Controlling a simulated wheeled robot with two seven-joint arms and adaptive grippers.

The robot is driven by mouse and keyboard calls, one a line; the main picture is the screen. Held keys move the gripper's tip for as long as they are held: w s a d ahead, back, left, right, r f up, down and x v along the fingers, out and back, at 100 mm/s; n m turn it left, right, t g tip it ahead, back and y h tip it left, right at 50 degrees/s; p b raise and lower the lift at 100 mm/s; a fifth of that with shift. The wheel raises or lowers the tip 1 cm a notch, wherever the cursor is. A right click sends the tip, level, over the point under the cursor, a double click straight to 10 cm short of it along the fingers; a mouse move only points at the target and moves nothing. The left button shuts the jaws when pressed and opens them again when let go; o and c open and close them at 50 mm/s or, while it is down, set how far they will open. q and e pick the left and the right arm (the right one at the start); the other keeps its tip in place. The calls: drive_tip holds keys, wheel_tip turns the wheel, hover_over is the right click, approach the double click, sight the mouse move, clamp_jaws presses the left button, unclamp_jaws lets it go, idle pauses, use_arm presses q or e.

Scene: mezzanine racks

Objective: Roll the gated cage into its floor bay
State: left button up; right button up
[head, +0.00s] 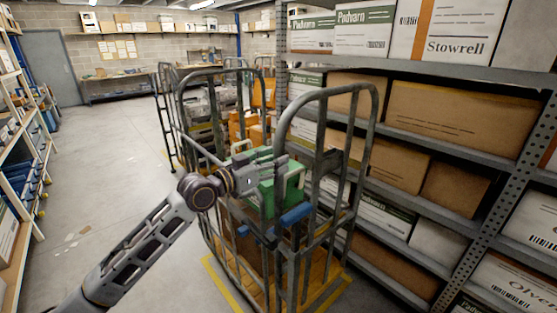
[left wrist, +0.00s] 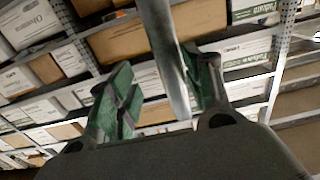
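The grey tube-framed gated cage (head: 363,160) stands upright in the middle of the head view, close to the rack on the right. My left gripper (head: 277,163) is at the upper near part of the cage. In the left wrist view, a metal tube (left wrist: 167,60) passes between its green-padded fingers, with a gap beside the left finger. My right gripper is not in view.
A loaded rack (head: 460,155) stands right of the cage. More cages (head: 165,120) stand behind it. Shelving (head: 22,150) lines the left, and a workbench (head: 115,88) is at the back. The left aisle floor (head: 105,165) is mostly clear, with small flat scraps (head: 72,240).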

use_arm(q)
drive_tip(key=v, duration=0.9)
idle(0.3)
drive_tip(key=shift+a+r, duration=0.1)
drive_tip(key=shift+r, duration=0.05)
